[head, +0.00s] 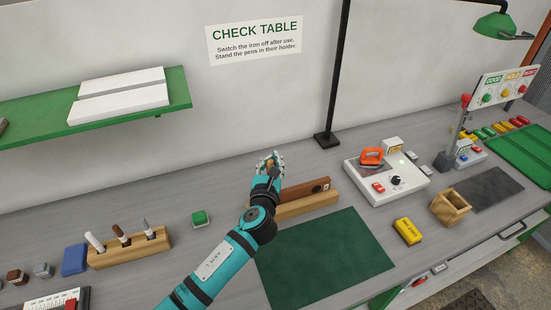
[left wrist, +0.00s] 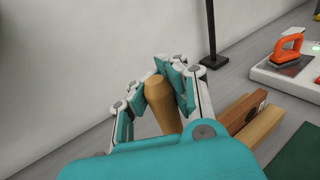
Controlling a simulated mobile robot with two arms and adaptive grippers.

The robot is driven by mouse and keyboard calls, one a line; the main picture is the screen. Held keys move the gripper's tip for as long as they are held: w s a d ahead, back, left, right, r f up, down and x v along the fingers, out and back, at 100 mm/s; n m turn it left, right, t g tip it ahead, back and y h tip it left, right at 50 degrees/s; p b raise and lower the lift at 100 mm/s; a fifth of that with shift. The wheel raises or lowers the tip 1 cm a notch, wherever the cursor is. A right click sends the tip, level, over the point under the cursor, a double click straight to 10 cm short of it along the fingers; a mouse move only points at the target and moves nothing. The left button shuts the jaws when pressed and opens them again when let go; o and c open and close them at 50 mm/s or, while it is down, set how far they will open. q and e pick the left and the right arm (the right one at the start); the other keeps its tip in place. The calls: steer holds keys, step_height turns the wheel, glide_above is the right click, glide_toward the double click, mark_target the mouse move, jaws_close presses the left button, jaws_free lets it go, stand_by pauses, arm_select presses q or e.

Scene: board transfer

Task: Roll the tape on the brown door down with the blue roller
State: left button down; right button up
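My left gripper (head: 269,163) is near the back of the bench, close to the wall. In the left wrist view its fingers (left wrist: 163,85) close around a tan wooden handle (left wrist: 162,105) from both sides. The handle's far end is hidden, and no blue roller part shows. A brown board (head: 305,189), which may be the brown door, stands on edge right of my gripper with a small dark mark near its right end. It also shows in the left wrist view (left wrist: 243,110). A tan wooden strip (head: 308,206) runs along its front. I cannot make out tape. My right gripper is not in view.
A dark green mat (head: 325,258) lies clear in front of the board. An orange iron (head: 371,156) on a white station, a yellow block (head: 408,231) and a wooden box (head: 451,207) are right. A pen holder (head: 130,248) and green block (head: 199,218) are left.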

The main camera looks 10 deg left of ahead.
arm_select(q)
steer(key=shift+f+p, duration=0.1)
steer(key=shift+p, duration=0.65)
stand_by(0.9)
steer(key=shift+w+d, duration=0.65)
steer(key=shift+d, duration=0.25)
step_height(320, 180, up, 7)
steer(key=p, duration=0.2)
stand_by(0.6)
stand_by(0.4)
